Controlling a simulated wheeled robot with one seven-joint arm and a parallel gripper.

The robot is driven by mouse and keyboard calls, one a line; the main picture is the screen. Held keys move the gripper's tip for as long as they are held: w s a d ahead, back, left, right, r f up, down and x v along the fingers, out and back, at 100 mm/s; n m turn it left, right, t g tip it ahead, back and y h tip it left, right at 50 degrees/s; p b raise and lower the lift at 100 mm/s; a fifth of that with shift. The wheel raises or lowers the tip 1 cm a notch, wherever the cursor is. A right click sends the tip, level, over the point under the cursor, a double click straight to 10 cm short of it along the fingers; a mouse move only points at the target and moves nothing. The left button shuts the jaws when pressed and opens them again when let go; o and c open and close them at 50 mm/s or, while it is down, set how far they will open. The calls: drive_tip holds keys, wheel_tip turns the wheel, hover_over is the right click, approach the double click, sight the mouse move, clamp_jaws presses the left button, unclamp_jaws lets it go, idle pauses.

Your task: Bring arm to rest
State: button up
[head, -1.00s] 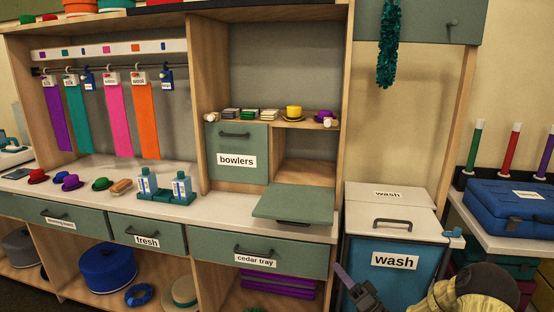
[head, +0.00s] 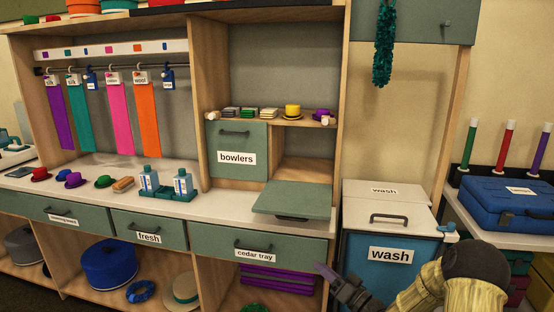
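My gripper (head: 338,282) is low in the head view, right of centre, in front of the gap between the cedar tray drawer (head: 264,250) and the blue wash bin (head: 385,262). It points up and to the left. A narrow purple-grey piece shows at its tip; I cannot tell whether it is a finger or something held. The spacing of the fingers cannot be made out. My arm enters from the bottom right, in front of the bin's lower part.
The worktop (head: 225,211) holds small hats, a brush and blue bottles (head: 183,184). The bin's white lid (head: 390,218) is shut. A blue case (head: 515,204) lies at the right.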

drive_tip(key=s+d+g+h, duration=0.2)
drive_tip(key=s+g+h, duration=1.1)
drive_tip(key=s, duration=1.5)
drive_tip(key=w+p+v, duration=0.2)
drive_tip(key=p+v, duration=1)
drive_tip(key=p, duration=0.1)
drive_tip(key=w+a+r+p+v, duration=0.1)
drive_tip(key=w+p+v, duration=0.2)
drive_tip(key=p+v, duration=0.9)
drive_tip(key=shift+w+r+p, duration=0.25)
drive_tip(key=shift+r+p, duration=0.2)
drive_tip(key=shift+p, duration=0.1)
